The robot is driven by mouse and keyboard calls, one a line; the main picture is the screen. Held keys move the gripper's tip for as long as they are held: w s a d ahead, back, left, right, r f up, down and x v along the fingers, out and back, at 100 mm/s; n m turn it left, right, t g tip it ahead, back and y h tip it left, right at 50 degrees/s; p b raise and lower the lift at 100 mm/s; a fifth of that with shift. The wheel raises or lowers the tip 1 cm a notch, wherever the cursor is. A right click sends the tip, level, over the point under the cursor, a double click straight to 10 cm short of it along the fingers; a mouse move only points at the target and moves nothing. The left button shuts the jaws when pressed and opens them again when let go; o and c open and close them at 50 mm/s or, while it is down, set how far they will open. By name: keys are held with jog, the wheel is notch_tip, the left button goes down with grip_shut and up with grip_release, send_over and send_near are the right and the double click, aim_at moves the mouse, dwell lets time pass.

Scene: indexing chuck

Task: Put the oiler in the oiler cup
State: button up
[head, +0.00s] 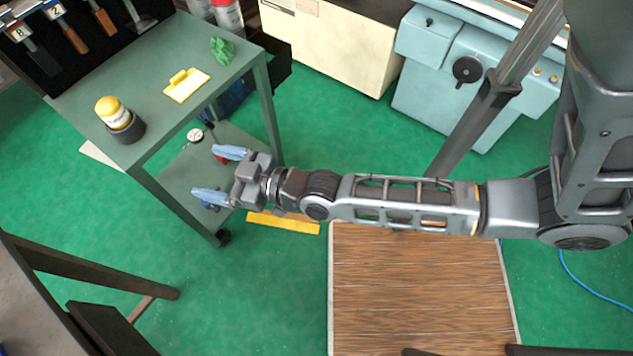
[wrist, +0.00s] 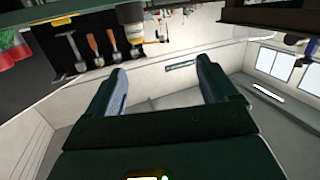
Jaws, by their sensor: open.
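The oiler, seemingly the white bottle with a yellow top (head: 113,112), stands in a dark round cup (head: 130,130) at the near left of the green cart's top. The cup hides its lower part. The bottle also shows in the wrist view (wrist: 132,38), at the top edge and seemingly upside down. My gripper (head: 221,172) is open and empty, with its blue-grey fingers apart. In the wrist view nothing lies between the fingers (wrist: 160,82).
Red cans (head: 228,15) and a tool board (head: 75,60) are behind. A lower shelf (head: 180,175) holds small items. Green floor is open left of the wooden mat (head: 420,290).

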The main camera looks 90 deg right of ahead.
jog(key=s+a+r+n+y, duration=0.1)
jog(key=s+a+r+y, duration=0.1)
jog(key=s+a+r, duration=0.3)
jog(key=s+a+r+n+g+y, duration=0.1)
jog(key=s+a+r+y, duration=0.1)
jog(key=s+a+r, duration=0.3)
jog(key=s+r, duration=0.4)
jog(key=s, duration=0.5)
jog(key=shift+a+r+g, duration=0.15)
jog(key=shift+r+g, duration=0.15)
jog(key=shift+r, duration=0.05)
jog(key=shift+s+f, duration=0.1)
jog(key=shift+f, duration=0.05)
